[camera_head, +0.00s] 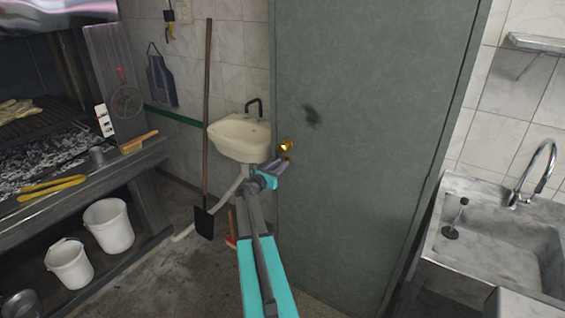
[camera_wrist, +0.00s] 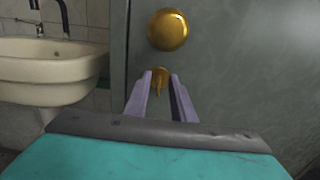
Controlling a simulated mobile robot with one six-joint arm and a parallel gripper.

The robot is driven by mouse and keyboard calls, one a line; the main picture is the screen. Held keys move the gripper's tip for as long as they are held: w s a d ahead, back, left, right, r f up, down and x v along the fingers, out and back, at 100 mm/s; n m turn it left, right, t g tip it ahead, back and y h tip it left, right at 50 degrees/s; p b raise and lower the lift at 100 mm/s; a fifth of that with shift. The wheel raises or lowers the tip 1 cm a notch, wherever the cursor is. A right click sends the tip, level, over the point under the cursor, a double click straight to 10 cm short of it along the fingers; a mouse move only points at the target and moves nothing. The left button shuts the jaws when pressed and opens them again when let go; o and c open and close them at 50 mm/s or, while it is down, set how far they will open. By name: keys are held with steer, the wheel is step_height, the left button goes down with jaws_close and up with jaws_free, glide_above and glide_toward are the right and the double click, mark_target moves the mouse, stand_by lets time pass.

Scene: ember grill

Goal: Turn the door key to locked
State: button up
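The grey-green door (camera_head: 352,130) fills the middle of the head view. A round brass knob (camera_head: 286,146) sits near its left edge; it also shows in the wrist view (camera_wrist: 168,30). Below the knob in the wrist view is a small brass key (camera_wrist: 160,80). My gripper (camera_head: 282,164) is in front of the door just under the knob. In the wrist view its two pale purple fingers (camera_wrist: 162,86) point at the key, one on each side, with a gap between them. I cannot tell whether they touch the key. The key's lower part is partly between the fingers.
A cream washbasin (camera_head: 240,138) hangs left of the door, with a long-handled shovel (camera_head: 206,130) beside it. A grill with coals (camera_head: 45,150) and white buckets (camera_head: 108,226) are at left. A stone sink (camera_head: 490,240) stands at right.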

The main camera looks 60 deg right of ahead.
steer(key=shift+d, duration=0.25)
